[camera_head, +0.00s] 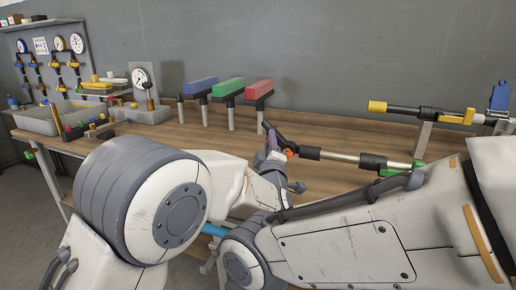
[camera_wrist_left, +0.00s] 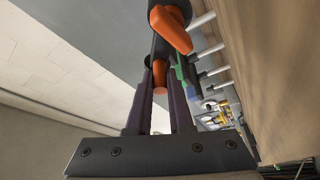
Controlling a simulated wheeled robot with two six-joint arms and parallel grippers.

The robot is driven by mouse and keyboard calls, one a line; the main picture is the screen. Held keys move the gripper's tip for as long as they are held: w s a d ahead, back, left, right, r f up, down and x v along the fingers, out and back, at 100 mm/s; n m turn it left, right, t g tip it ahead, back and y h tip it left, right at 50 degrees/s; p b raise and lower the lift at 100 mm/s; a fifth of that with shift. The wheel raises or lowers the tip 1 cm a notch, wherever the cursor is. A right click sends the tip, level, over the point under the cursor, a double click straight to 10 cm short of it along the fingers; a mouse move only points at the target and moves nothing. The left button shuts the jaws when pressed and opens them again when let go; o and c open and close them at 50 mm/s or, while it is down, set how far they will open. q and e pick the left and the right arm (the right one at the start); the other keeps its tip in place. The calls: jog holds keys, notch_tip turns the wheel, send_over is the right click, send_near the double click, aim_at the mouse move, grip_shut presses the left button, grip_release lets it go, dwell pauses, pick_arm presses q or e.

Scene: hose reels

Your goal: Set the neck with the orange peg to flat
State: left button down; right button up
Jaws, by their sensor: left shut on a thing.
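A neck with a black handle end, a bare metal rod (camera_head: 340,157) and dark collars lies across the middle of the bench in the head view. An orange peg (camera_head: 289,152) shows near its left end, and orange parts show in the left wrist view (camera_wrist_left: 175,32). Left of the peg, the black end slants up to the left. My left gripper (camera_head: 272,141) is at this end. My right gripper is not seen.
Blue (camera_head: 201,84), green (camera_head: 228,87) and red (camera_head: 259,90) blocks stand on metal posts behind. A yellow-ended neck (camera_head: 420,111) rests on a stand at the right. Grey bins (camera_head: 37,122) and gauges are at the left. My arm links hide the front of the bench.

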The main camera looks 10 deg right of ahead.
pick_arm(q)
jog(key=n+b, duration=0.1)
jog(key=f+n+g+b, duration=0.1)
jog(key=n, duration=0.1)
jog(key=a+f+n+y+b, duration=0.1)
jog(key=shift+w+f+n, duration=0.15)
jog(key=shift+w+n, duration=0.15)
jog(key=shift+w, duration=0.05)
jog(key=shift+w+a+f+n+g+b, duration=0.1)
jog(key=shift+f+n+g+b, duration=0.4)
jog(key=shift+n, duration=0.4)
jog(key=shift+a+f+n+g+b, duration=0.1)
jog(key=shift+f+n+g+b, duration=0.35)
jog(key=shift+n, duration=0.45)
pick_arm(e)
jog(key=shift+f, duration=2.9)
pick_arm(q)
jog(key=c, duration=0.8)
grip_release()
